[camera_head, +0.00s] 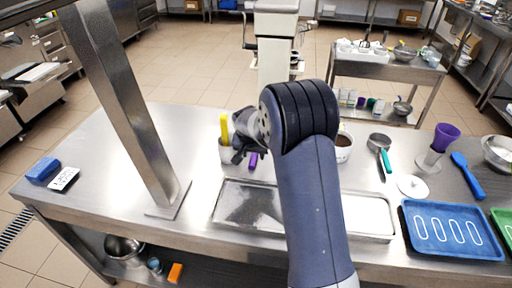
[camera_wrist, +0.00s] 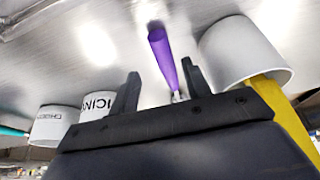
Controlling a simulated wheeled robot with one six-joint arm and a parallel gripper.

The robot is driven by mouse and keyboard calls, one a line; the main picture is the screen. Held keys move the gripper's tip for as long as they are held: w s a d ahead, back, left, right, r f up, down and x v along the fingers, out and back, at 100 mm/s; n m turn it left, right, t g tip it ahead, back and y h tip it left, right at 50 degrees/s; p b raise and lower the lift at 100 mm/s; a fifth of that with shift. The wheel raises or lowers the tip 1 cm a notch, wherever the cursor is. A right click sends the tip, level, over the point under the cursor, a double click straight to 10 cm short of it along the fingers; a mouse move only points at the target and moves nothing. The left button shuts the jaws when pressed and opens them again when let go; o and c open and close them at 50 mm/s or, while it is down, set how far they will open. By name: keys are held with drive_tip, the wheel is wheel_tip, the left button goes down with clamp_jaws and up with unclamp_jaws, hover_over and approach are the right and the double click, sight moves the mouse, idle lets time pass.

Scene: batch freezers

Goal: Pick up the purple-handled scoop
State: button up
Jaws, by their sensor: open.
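The purple-handled scoop shows in the wrist view as a purple handle (camera_wrist: 162,55) with a small bit of metal at its lower end; the rest is hidden behind my gripper. In the head view only a short piece of the purple handle (camera_head: 253,161) shows, just under my gripper (camera_head: 241,152). In the wrist view my gripper (camera_wrist: 160,68) is open, with one finger on each side of the handle's line. The handle lies nearer the right finger; I cannot tell whether they touch.
A white container (camera_wrist: 235,50) with a yellow-handled tool (camera_wrist: 285,115) stands close on the right in the wrist view. Two lettered white tubs (camera_wrist: 55,125) are at left. In the head view, a metal tray (camera_head: 262,229), green-handled tool (camera_head: 386,161) and blue tray (camera_head: 450,229) are on the table.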

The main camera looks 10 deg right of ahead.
sight(253, 159)
drive_tip(key=shift+a+p+x, duration=0.15)
drive_tip(key=shift+p+x, duration=0.2)
drive_tip(key=shift+x, duration=0.7)
drive_tip(key=shift+a+p+x, duration=0.15)
drive_tip(key=shift+p+x, duration=0.15)
drive_tip(key=shift+x, duration=0.7)
drive_tip(key=shift+w, duration=0.15)
drive_tip(key=shift+c, duration=0.3)
drive_tip(key=c, duration=0.9)
clamp_jaws()
drive_tip(key=shift+r, duration=0.2)
